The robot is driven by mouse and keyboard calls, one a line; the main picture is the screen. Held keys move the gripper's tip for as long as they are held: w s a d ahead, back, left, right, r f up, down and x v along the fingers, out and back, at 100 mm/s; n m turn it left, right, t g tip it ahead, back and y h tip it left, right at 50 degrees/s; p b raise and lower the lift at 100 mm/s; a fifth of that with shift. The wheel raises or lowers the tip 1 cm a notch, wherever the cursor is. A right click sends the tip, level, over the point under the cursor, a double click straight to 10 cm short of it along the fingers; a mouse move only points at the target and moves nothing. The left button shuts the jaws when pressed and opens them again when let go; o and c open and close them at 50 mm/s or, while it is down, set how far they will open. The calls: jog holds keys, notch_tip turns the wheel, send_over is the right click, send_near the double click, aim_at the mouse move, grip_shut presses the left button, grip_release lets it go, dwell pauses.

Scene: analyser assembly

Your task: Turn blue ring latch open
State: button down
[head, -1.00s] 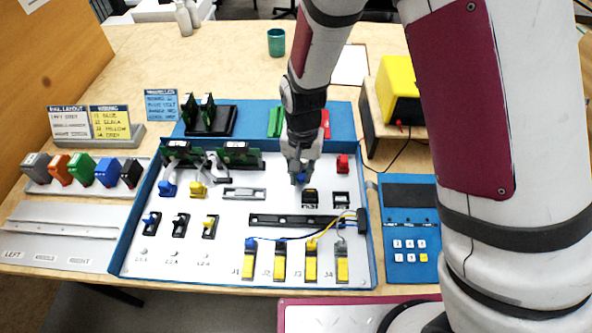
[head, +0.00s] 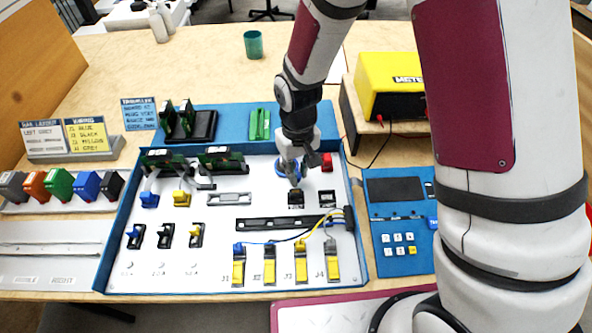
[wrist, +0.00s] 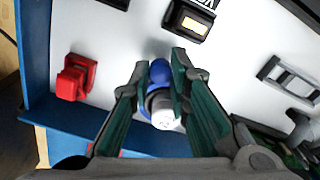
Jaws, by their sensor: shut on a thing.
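The blue ring latch (head: 282,170) stands on the white panel near its right back part, partly hidden behind my gripper in the head view. In the wrist view the latch (wrist: 160,72) shows as a rounded blue knob and a blue ring around a pale grey cylinder. My gripper (wrist: 160,78) reaches down over it, its green-padded fingers on either side of the blue knob, shut on it. In the head view my gripper (head: 296,178) is low over the panel.
A red latch (head: 327,162) stands just right of my gripper. A black switch with a lit window (head: 296,198) is just in front. Wires run to the yellow-fronted connectors (head: 300,265). A yellow meter (head: 390,85) stands at the back right.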

dwell(0.3)
jog(key=c, duration=1.5)
grip_release()
jog(key=shift+r, duration=0.15)
notch_tip(320, 180, up, 12)
jog(key=shift+f, duration=0.1)
jog(key=s+d+r+m+t+p, duration=0.1)
jog(key=s+d+r, duration=0.35)
jog(key=r, duration=0.35)
jog(key=s+d+r+m+t+p, duration=0.1)
jog(key=s+d+r, duration=0.35)
jog(key=r, duration=0.25)
jog(key=s+d+r, duration=0.2)
jog(key=s, duration=0.2)
jog(key=s+d+r+m+t+p, duration=0.1)
jog(key=s+d+r, duration=0.1)
jog(key=s, duration=0.3)
jog(key=s+d+r+m+t+p, duration=0.1)
jog(key=s+d+r, duration=0.1)
jog(key=s, duration=0.2)
jog(key=shift+s+r, duration=0.15)
jog(key=shift+s, duration=0.05)
